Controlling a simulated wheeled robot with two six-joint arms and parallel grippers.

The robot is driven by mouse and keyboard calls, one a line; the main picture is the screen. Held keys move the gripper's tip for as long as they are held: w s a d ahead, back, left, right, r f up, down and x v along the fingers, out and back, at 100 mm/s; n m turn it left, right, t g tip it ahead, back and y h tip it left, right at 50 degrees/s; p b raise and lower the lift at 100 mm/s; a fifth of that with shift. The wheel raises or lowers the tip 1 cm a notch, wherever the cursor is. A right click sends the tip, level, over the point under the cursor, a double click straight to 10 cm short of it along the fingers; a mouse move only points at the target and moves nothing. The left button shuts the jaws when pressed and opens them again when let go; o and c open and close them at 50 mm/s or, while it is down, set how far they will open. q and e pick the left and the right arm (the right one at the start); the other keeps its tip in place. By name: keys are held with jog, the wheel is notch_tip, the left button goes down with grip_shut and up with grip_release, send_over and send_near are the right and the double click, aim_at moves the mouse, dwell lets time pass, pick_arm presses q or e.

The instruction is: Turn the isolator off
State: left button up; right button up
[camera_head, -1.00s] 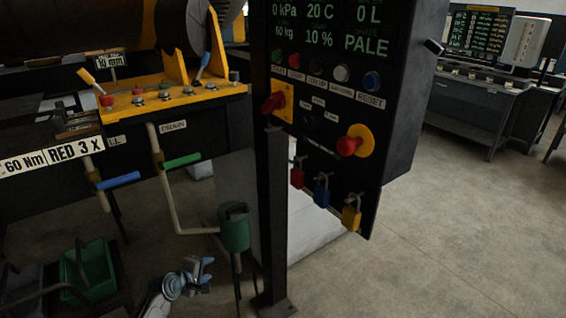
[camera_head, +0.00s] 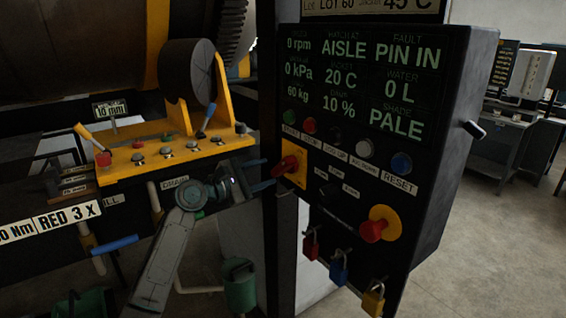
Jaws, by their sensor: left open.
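My right gripper is not in view.
The black panel (camera_head: 440,150) also carries coloured buttons, a red mushroom button (camera_head: 373,231) on a yellow disc, and red, blue and yellow padlocks (camera_head: 373,299) below. A yellow valve shelf (camera_head: 170,155) stands left, close to my arm. Open floor lies at the right.

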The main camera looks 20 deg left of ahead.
aim_at(278, 168)
pick_arm(q)
jog(key=p+x, duration=0.2)
jog(key=x, duration=0.4)
jog(key=shift+w+a, duration=0.1)
jog(key=shift+a, duration=0.1)
jog(key=shift+w+d+f, duration=0.1)
jog(key=shift+w+d, duration=0.15)
jog(key=shift+d, duration=0.1)
jog(key=shift+w, duration=0.1)
grip_shut()
